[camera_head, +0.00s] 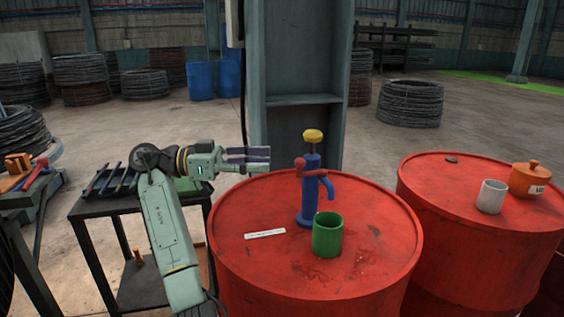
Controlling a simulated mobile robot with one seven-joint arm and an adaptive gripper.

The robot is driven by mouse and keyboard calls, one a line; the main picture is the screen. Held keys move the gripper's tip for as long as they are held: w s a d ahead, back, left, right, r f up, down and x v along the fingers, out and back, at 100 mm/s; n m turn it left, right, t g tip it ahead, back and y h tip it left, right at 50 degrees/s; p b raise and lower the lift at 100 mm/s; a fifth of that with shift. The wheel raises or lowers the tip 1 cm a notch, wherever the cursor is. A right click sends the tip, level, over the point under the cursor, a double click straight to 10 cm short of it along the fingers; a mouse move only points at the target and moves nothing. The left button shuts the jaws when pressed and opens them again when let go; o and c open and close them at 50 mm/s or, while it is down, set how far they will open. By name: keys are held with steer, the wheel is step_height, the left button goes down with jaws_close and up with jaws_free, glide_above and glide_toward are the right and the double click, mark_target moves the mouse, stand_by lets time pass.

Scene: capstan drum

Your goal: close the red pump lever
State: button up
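A pump with a blue body (310,190) stands upright on a red drum in the camera_head view. A yellow knob (312,136) on a thin rod tops it. A small red lever-like part (300,165) sticks out on the left of its head, and a red and blue spout (327,186) bends down on the right. A green cup (327,236) stands below the spout. My gripper (262,160) is left of the pump head, fingers pointing right, apart from it. Its fingers look spread with nothing between them.
The red drum (235,265) also carries a white label strip (265,234). A second drum (440,200) at right holds a grey cup (491,196) and an orange pot (528,180). A dark tool table (100,206) stands left. A steel column (300,85) rises behind the pump.

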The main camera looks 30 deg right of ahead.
steer(key=v, duration=0.2)
steer(key=shift+w+a, duration=0.15)
steer(key=shift+a, duration=0.15)
